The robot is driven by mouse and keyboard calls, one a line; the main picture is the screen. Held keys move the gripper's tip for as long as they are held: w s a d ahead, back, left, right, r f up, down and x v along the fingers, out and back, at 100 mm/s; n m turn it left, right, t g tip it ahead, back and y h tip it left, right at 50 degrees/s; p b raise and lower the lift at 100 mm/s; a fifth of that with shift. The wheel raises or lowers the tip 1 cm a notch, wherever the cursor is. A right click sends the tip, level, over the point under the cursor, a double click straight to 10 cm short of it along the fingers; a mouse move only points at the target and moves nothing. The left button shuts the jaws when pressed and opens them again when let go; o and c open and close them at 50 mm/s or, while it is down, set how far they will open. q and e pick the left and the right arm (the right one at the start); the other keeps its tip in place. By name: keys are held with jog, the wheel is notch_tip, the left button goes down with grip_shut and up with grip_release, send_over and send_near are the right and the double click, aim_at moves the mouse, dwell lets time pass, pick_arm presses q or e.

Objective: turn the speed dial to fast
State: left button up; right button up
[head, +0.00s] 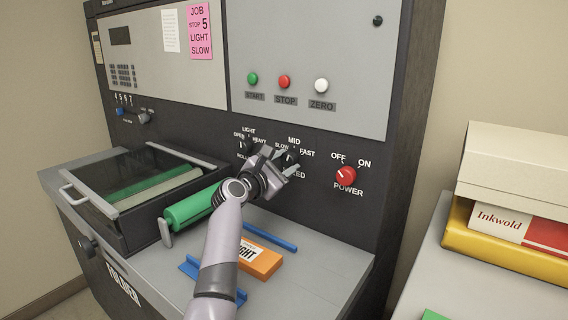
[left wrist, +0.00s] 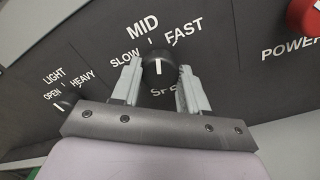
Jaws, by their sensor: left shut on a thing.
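The black speed dial (left wrist: 156,72) sits on the dark panel under the labels SLOW, MID and FAST in the left wrist view. Its white line points roughly upward, near MID. In the head view the dial (head: 290,157) is mostly hidden by my gripper. My left gripper (head: 285,163) has one finger on each side of the dial and is shut on it. The FAST label (left wrist: 184,29) is up and to the right of the dial. My right gripper is not in view.
The red power knob (head: 346,176) is right of the dial, and the roller knob (head: 243,147) is to its left. Below are a green roller (head: 190,207), an orange box (head: 262,262) and blue bars on the grey shelf (head: 325,275). A pink note (head: 200,32) reads "JOB STOP 5 LIGHT SLOW".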

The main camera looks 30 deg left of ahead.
pick_arm(q)
jog(key=m, duration=0.3)
jog(key=shift+f+m, duration=0.1)
jog(key=shift+m, duration=0.3)
jog(key=shift+m+b, duration=0.55)
jog(key=shift+m, duration=1.45)
jog(key=o, duration=1.1)
jog(key=shift+c, duration=0.2)
jog(key=s, duration=0.7)
jog(key=shift+a, duration=0.45)
